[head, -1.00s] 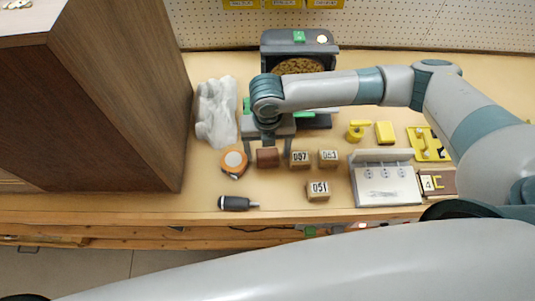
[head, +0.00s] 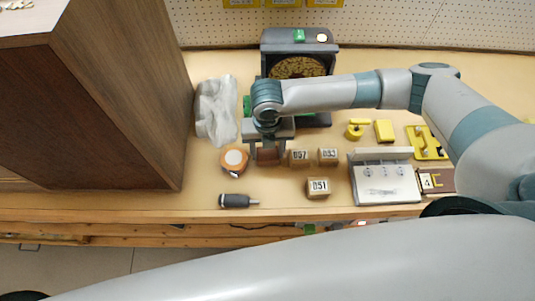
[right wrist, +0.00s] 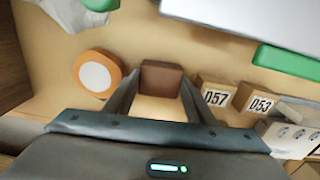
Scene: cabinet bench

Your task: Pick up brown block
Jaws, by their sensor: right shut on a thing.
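The brown block (head: 267,154) is a small dark brown cube on the bench, between the orange tape roll and the numbered blocks. In the right wrist view the brown block (right wrist: 161,80) sits between the fingertips. My right gripper (head: 268,158) points down over it and is shut on it, one finger on each side; it also shows in the right wrist view (right wrist: 161,84). The block appears to be at bench level. My left gripper is not in view.
Close right stand wooden blocks D57 (head: 300,157), D53 (head: 328,156) and D51 (head: 318,188). An orange tape roll (head: 234,161) lies left, a crumpled clear bag (head: 216,110) behind it. A dark cylindrical tool (head: 236,201) lies in front. A tall brown cabinet (head: 110,110) bounds the left.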

